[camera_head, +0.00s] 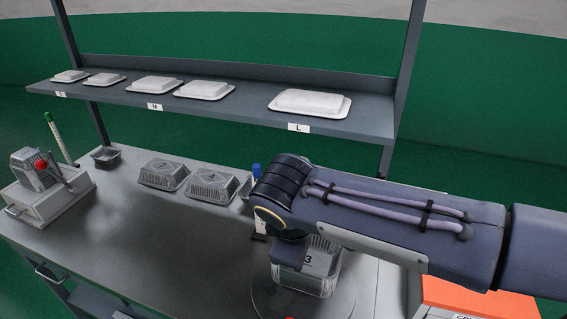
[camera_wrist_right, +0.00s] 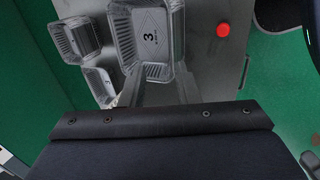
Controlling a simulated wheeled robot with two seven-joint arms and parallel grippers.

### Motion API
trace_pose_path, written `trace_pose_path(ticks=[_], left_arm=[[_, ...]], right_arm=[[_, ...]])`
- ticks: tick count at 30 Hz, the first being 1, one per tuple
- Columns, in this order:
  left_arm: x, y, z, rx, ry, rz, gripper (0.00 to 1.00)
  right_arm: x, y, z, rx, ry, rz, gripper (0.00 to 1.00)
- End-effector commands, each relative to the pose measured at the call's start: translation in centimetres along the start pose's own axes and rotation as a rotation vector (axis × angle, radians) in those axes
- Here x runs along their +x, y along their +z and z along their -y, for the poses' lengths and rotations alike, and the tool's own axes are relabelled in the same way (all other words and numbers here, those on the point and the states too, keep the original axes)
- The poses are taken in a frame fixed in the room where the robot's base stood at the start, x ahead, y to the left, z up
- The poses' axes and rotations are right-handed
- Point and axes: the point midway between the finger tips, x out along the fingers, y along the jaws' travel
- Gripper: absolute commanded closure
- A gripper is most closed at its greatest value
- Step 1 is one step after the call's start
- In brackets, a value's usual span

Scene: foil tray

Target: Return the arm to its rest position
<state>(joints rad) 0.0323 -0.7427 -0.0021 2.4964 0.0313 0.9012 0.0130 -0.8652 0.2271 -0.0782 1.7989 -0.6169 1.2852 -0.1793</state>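My right arm reaches in from the right over the table in the head view, and its wrist hides the gripper there. A clear foil tray marked 3 (camera_head: 322,262) sits on the table just below and beside that wrist, partly covered by it. In the right wrist view the tray marked 3 (camera_wrist_right: 150,40) lies just beyond the fingertips. My right gripper (camera_wrist_right: 160,85) shows two fingers spread apart with nothing seen held between them. My left gripper is in neither view.
More trays (camera_head: 163,174) stand at the table's back. A press-like device (camera_head: 45,185) with a red knob is at the left. The shelf (camera_head: 240,112) above holds white lids. A red button (camera_wrist_right: 223,30) and an orange box (camera_head: 480,297) are near the right. The table's left-middle is clear.

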Motion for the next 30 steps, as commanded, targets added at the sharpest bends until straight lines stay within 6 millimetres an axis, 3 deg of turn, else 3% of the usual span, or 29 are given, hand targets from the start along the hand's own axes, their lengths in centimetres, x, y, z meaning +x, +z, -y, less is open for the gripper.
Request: trace_pose_path(ticks=[4, 8, 12, 18, 24, 30], left_arm=[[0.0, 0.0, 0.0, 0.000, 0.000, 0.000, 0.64], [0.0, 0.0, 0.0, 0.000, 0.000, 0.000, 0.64], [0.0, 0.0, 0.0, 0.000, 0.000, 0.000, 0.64], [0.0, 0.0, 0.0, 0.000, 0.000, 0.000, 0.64], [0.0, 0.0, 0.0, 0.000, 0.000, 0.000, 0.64], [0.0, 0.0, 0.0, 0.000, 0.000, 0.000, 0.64]], right_arm=[[0.4, 1.9, -0.2, 0.069, -0.041, -0.016, 0.71], [1.4, 6.6, 0.0, 0.258, -0.142, -0.067, 0.71], [2.2, 12.1, 1.8, 0.544, -0.259, -0.147, 0.71], [2.9, 17.2, 5.5, 0.960, -0.357, -0.268, 0.71], [3.5, 19.0, 8.2, 1.255, -0.378, -0.359, 0.71], [3.7, 19.4, 8.9, 1.354, -0.378, -0.390, 0.71]])
